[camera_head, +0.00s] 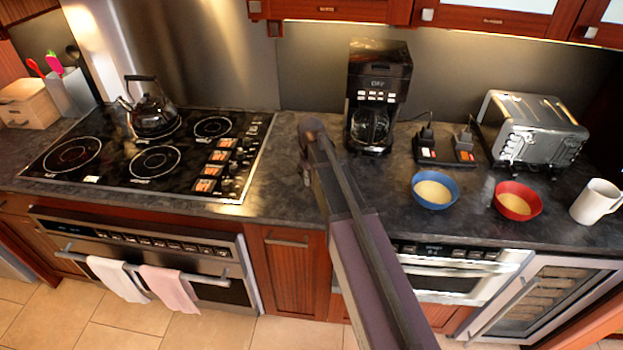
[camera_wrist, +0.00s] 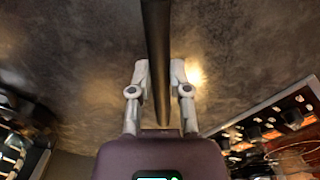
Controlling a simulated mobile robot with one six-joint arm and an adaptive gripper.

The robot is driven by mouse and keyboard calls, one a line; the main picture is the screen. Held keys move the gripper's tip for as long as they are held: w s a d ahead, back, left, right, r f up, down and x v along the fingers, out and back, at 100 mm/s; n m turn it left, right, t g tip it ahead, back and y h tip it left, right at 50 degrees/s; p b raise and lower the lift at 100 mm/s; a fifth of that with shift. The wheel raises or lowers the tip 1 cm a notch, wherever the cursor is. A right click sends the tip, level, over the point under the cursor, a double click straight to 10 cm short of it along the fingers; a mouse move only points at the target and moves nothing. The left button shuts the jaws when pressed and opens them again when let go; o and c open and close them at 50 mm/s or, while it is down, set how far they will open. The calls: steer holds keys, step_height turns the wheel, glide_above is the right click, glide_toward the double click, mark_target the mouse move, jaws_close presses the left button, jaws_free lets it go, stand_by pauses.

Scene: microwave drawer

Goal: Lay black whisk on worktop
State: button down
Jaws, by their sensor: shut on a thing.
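The black whisk (camera_wrist: 157,30) shows in the wrist view as a long dark handle running from the top edge down between my fingers. Its wire end is out of that view. My gripper (camera_wrist: 158,72) is shut on the handle, one pale finger on each side. The dark stone worktop (camera_wrist: 75,65) lies behind it; I cannot tell whether the whisk touches it. In the head view my gripper (camera_head: 306,177) points down over the worktop (camera_head: 275,180), between the hob and the coffee maker. The whisk is not clearly visible there, hidden by my arm.
The hob (camera_head: 185,158) with a kettle (camera_head: 150,110) is left of my gripper. The coffee maker (camera_head: 377,85) is at the back right. A blue bowl (camera_head: 435,190), red bowl (camera_head: 517,201), white mug (camera_head: 596,202) and toaster (camera_head: 535,130) stand further right. Worktop around my gripper is clear.

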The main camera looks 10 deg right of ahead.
steer(key=shift+f+b, duration=0.7)
steer(key=shift+f, duration=0.25)
steer(key=shift+c, duration=1.3)
jaws_free()
steer(key=shift+o, duration=1.3)
steer(key=shift+r, duration=0.1)
step_height(320, 180, up, 8)
steer(key=p, duration=0.8)
steer(key=shift+r+p, duration=0.25)
steer(key=shift+p, duration=0.1)
